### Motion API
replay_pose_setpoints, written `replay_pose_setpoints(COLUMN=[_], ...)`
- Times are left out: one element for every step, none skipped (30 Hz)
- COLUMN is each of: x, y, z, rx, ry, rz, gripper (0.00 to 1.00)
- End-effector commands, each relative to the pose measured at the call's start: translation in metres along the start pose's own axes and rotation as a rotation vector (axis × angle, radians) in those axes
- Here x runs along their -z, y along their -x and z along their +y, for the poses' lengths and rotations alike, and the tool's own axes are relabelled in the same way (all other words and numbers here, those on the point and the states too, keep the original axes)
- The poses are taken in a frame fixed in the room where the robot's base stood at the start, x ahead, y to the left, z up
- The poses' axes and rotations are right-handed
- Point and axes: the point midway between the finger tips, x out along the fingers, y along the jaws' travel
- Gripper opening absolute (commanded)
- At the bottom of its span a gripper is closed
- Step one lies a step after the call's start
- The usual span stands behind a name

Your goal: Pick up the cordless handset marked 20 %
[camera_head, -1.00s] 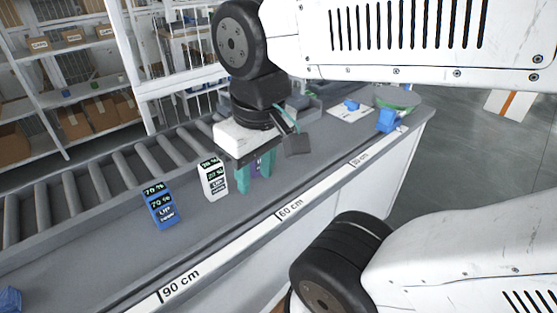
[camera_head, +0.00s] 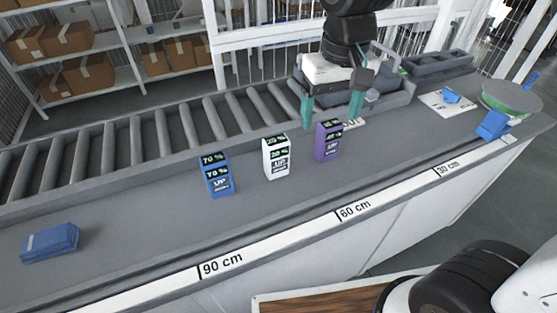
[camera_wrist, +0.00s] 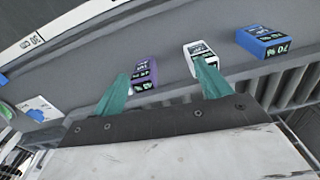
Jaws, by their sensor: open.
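The white handset (camera_head: 277,160), whose display reads 20 %, stands upright on the grey counter between a blue handset (camera_head: 217,176) reading 70 % and a purple handset (camera_head: 328,142). My gripper (camera_head: 331,112) is open and empty, with teal fingers apart, behind and above the purple handset. In the wrist view the white handset (camera_wrist: 197,54) lies beyond my right fingertip, which partly covers it. The purple handset (camera_wrist: 145,76) shows in the gap between the fingers. The blue handset (camera_wrist: 266,42) is farther right.
Another blue object (camera_head: 50,243) lies flat at the counter's left. A roller conveyor (camera_head: 130,150) runs behind. At the right are a blue object (camera_head: 493,125), a green round dish (camera_head: 511,96) and a grey tray (camera_head: 437,64). The counter's front strip is clear.

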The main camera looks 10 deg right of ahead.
Motion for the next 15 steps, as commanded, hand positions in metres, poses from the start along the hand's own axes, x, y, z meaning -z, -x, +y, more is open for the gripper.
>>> replay_pose_setpoints(x=[0.016, 0.024, 0.033, 0.039, 0.044, 0.050, 0.054, 0.057, 0.060, 0.061, 0.062, 0.063, 0.064, 0.064, 0.064], y=[-0.011, -0.017, -0.024, -0.029, -0.033, -0.039, -0.043, -0.046, -0.049, -0.051, -0.054, -0.058, -0.060, -0.064, -0.068], z=[-0.017, -0.026, -0.038, -0.045, -0.052, -0.061, -0.066, -0.071, -0.076, -0.079, -0.081, -0.082, -0.083, -0.083, -0.083], rx=[-0.001, -0.001, -0.001, -0.002, -0.002, -0.002, -0.003, -0.002, -0.003, -0.003, -0.003, -0.004, -0.004, -0.003, -0.004], ry=[0.027, 0.037, 0.050, 0.059, 0.066, 0.074, 0.079, 0.084, 0.089, 0.091, 0.093, 0.094, 0.094, 0.094, 0.094], rz=[-0.016, -0.020, -0.025, -0.028, -0.030, -0.034, -0.036, -0.036, -0.038, -0.039, -0.041, -0.042, -0.042, -0.041, -0.042], gripper=[0.76, 0.76, 0.76, 0.76, 0.76, 0.76, 0.76, 0.76, 0.76, 0.76, 0.76, 0.76, 0.76, 0.76, 0.76])
